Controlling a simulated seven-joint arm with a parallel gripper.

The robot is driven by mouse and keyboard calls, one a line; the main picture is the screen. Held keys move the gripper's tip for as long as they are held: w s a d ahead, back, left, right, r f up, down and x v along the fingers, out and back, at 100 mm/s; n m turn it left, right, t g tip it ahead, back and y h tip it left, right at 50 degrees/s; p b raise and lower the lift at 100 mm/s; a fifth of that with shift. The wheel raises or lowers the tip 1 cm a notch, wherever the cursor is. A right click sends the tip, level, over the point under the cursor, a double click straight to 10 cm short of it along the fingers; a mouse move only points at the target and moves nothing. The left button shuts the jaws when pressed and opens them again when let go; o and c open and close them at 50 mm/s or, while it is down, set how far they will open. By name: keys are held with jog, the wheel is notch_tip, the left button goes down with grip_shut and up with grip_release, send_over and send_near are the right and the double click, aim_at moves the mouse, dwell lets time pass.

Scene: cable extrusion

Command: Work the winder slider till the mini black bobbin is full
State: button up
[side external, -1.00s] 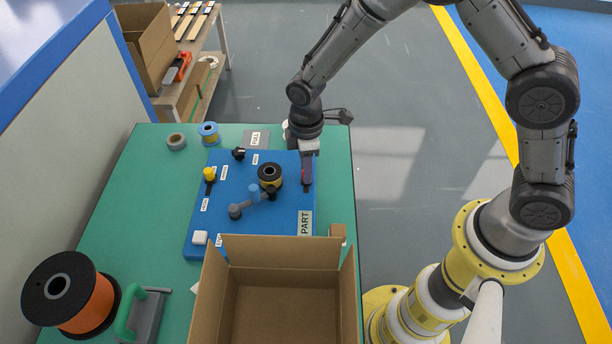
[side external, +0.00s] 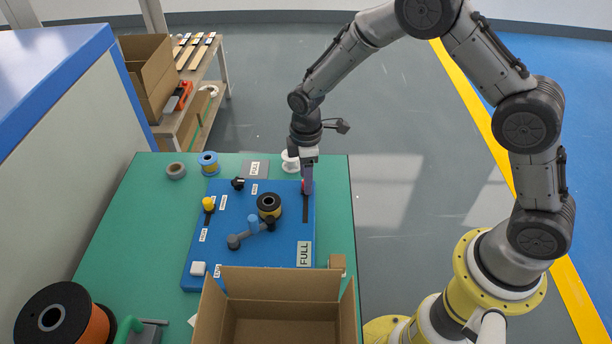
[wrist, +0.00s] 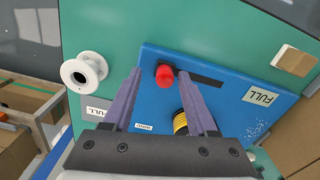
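The winder is a blue board (side external: 285,251). The mini black bobbin (side external: 269,203), wound with yellow cable, sits on it. In the wrist view the bobbin's yellow winding (wrist: 180,122) is partly hidden behind a finger. My gripper (wrist: 160,73) is open around the knob, which is close to one finger with a gap to the other.
An open cardboard box (side external: 285,321) stands at the near edge of the board. A white spool (side external: 290,162), a blue-rimmed spool (side external: 209,163) and a grey roll (side external: 176,171) stand behind the board. A large orange cable reel (side external: 98,328) is at the near left.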

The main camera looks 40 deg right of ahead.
jog(key=shift+r, duration=0.1)
notch_tip(320, 180, up, 14)
dwell(0.5)
jog(key=s+d+r+m+t, duration=0.1)
jog(key=s+d+r+t, duration=0.15)
jog(key=s+r, duration=0.45)
jog(key=s+d+r+m+t, duration=0.25)
jog(key=s+r, duration=0.25)
jog(key=r, duration=0.4)
jog(key=s+d+f+m, duration=0.1)
jog(key=s+m, duration=0.3)
jog(key=s, duration=0.4)
jog(key=s+d+f+m, duration=0.2)
jog(key=s+f+m, duration=0.1)
jog(key=s, duration=0.4)
jog(key=shift+s+f+m+t, duration=0.3)
jog(key=shift+s+f+m, duration=0.05)
jog(key=shift+s+f, duration=0.1)
